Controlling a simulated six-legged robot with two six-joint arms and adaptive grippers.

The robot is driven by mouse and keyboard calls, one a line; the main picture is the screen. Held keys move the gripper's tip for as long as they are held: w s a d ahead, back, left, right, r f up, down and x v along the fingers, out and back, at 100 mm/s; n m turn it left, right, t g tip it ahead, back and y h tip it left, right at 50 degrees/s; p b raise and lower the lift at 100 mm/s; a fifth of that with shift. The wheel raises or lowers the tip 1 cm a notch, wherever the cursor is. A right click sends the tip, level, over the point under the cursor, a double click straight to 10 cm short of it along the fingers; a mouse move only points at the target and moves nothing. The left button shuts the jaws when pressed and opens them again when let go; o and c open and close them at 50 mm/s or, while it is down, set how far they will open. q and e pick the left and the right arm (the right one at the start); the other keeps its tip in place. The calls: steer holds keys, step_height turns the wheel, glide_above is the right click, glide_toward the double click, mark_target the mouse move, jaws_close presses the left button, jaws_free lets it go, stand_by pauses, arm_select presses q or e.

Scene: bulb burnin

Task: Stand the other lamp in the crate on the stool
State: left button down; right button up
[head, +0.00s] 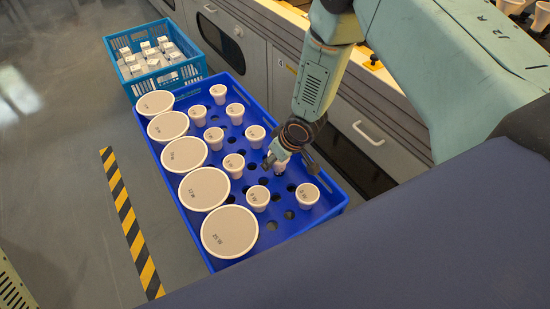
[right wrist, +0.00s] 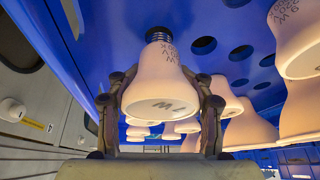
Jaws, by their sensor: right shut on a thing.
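My right gripper (head: 287,163) is over the right side of the blue crate (head: 222,88). It is shut on a pale lamp (right wrist: 160,92), also partly visible in the head view (head: 280,167). In the right wrist view the lamp's face reads 7 W and its dark screw base points at the blue perforated deck. The thread still shows; I cannot tell whether its tip touches a hole. Other lamps stand in the crate: large round ones (head: 229,232) along the left and small ones (head: 257,198) to the right. The stool is not clearly visible. My left gripper is not in view.
Empty holes (head: 271,225) show between the small lamps. A teal crate (head: 122,42) with white boxes stands behind the blue crate. A grey cabinet (head: 257,62) with handles runs along the right. Striped tape (head: 130,222) marks the clear floor at left.

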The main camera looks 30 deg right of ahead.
steer(key=shift+f+b, duration=0.65)
steer(key=shift+f, duration=0.5)
steer(key=o, duration=1.4)
steer(key=shift+r, duration=0.1)
steer(key=shift+c, duration=0.2)
steer(key=v, duration=1.2)
steer(key=x, duration=1.2)
steer(key=shift+r, duration=0.2)
